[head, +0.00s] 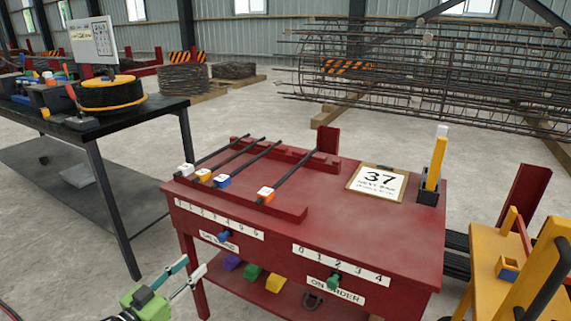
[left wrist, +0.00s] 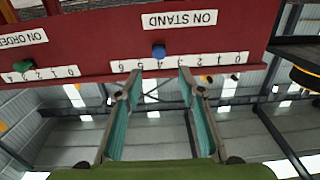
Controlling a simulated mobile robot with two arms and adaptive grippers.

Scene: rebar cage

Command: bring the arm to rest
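My left gripper (head: 193,267) is open and empty at the lower middle of the head view, in front of the red stand (head: 345,220). In the left wrist view, the open left gripper (left wrist: 160,72) has its two teal-padded fingers spread apart, with nothing between them. The picture there is upside down. The blue peg (head: 224,236) on the stand's front, by the ON STAND scale, lies beyond the fingertips and apart from them. It also shows in the left wrist view (left wrist: 158,51). My right gripper is not in view.
Rebars with tagged ends (head: 240,165) lie across the stand's top. A green peg (head: 333,281) sits by the ON ORDER scale. A black table (head: 95,124) stands left, a yellow frame (head: 484,280) right. Grey floor shows between table and stand.

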